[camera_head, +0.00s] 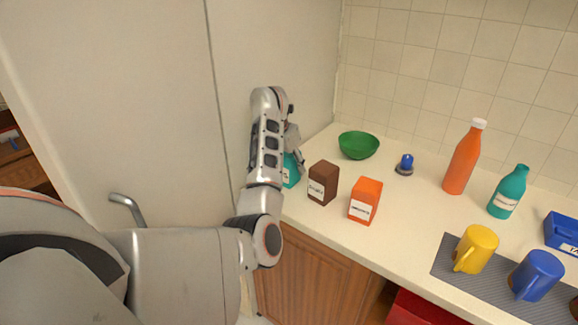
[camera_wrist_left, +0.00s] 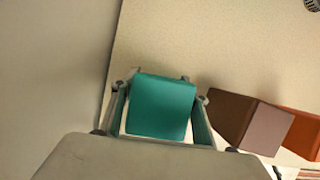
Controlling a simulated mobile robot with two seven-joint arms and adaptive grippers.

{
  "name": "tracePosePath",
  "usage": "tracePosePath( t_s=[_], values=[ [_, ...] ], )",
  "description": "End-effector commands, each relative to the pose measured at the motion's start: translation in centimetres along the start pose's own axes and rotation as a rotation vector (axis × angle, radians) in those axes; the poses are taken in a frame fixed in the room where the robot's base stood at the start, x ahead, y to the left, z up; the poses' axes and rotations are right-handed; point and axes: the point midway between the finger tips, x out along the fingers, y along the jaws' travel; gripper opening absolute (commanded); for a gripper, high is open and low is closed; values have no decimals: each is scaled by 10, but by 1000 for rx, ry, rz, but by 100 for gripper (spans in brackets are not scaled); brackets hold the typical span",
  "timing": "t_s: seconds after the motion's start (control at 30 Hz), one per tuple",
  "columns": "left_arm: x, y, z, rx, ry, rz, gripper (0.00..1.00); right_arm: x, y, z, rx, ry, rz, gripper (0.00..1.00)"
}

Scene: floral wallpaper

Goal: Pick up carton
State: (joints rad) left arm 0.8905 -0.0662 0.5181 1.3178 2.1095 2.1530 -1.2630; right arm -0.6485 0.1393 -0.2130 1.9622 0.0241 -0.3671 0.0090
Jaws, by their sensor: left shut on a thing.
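A teal carton (camera_head: 291,171) with a white label is at the left end of the counter, next to the cabinet side, partly hidden behind my left arm. In the left wrist view the teal carton (camera_wrist_left: 163,106) sits between the two fingers of my left gripper (camera_wrist_left: 160,100), which is shut on it. In the head view my left gripper (camera_head: 294,150) reaches down to the carton from above. I cannot tell whether the carton touches the counter. My right gripper is not in view.
A brown carton (camera_head: 323,183) stands close to the right, then an orange carton (camera_head: 365,201). A green bowl (camera_head: 358,145) is behind them. Bottles (camera_head: 463,160) and mugs (camera_head: 476,249) stand farther right. A tall pale cabinet panel (camera_head: 270,50) bounds the left.

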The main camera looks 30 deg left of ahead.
Motion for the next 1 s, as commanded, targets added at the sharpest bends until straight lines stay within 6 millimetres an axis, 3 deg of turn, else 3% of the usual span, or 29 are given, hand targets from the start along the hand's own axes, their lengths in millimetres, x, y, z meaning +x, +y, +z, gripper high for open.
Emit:
tracePosePath(
  t_s=[0.27,0.8,1.0],
  values=[
    [-22,1,10,0,-4,3,15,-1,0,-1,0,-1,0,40],
    [-147,0,62,-1,-5,2,15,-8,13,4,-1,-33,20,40],
    [-175,0,73,-1,-3,1,15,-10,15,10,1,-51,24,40]
  ],
)
